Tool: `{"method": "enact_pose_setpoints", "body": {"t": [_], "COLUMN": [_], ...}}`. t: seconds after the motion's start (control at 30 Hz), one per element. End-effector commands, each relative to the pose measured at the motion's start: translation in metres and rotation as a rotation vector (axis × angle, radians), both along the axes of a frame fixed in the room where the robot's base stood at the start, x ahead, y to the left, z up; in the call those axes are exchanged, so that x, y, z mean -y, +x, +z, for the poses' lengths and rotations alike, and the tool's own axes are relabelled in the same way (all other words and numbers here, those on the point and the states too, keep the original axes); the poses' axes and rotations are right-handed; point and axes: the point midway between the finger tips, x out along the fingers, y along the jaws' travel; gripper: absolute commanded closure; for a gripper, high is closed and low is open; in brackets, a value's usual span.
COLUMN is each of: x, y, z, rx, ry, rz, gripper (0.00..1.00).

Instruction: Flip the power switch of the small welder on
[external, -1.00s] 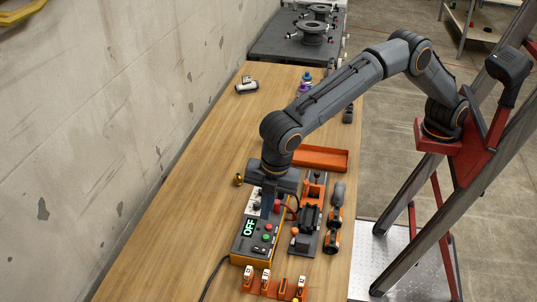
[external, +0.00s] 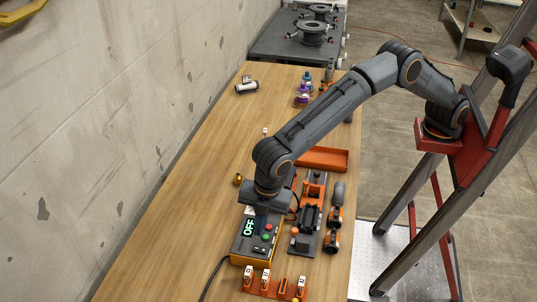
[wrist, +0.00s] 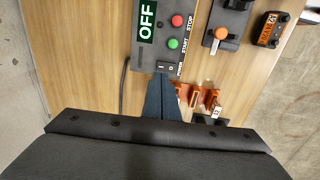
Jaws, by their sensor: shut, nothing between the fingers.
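The small welder's control box (external: 238,255) is a grey and orange unit on the wooden bench. Its display (external: 249,227) reads OFF in green, as it does in the wrist view (wrist: 147,20). The power switch (wrist: 166,67) is a small dark rocker marked POWER at the panel's near end in the wrist view. My gripper (wrist: 161,77) is shut and empty, pointing down, its tips beside the switch in that picture. Whether they touch it I cannot tell. In the external view my gripper (external: 261,222) is over the box and hides part of it.
Red STOP (wrist: 177,21) and green START (wrist: 172,43) buttons sit close to the switch. A clamp fixture with an orange knob (wrist: 218,33) stands right of the box. An orange rack (external: 270,287) stands in front, an orange tray (external: 322,158) behind.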

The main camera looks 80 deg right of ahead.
Motion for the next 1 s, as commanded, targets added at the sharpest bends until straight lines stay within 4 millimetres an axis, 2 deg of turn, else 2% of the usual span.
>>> {"method": "enact_pose_setpoints", "body": {"t": [0.2,0.4,1.0], "x": [0.001,0.0,0.0], "y": [0.005,0.008,0.011], "z": [-0.038,-0.058,-0.069], "rx": [-0.002,0.0,0.0], "ry": [-0.002,0.0,0.001], "rz": [0.0,0.0,0.0], "gripper": [1.0,1.0,1.0]}}
